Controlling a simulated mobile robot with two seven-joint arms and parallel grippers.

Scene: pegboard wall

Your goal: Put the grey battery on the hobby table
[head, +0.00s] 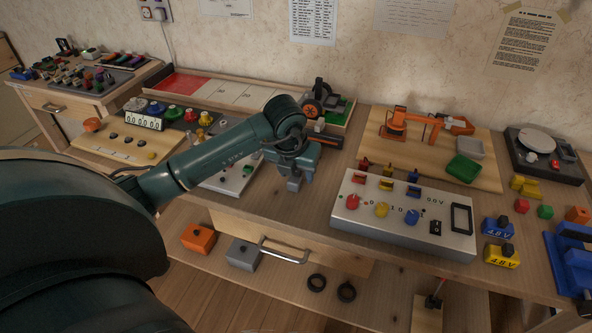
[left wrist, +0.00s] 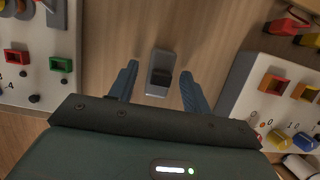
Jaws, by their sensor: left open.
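A small grey block with a darker face, which looks like the grey battery (left wrist: 160,73), lies between the spread fingers of my left gripper (left wrist: 157,88) in the left wrist view. Gaps show on both sides of it, so the fingers do not touch it. In the head view my left gripper (head: 295,182) points down, low over the wooden hobby table (head: 285,220) near its front edge. There the gripper mostly hides the block. My left gripper is open. My right gripper is not in view.
A white control panel (head: 400,217) stands close to the right of the gripper, and another panel (head: 228,180) to the left. An orange box (head: 198,238) and a grey box (head: 243,255) sit on the lower shelf. A drawer handle (head: 283,250) juts out below.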

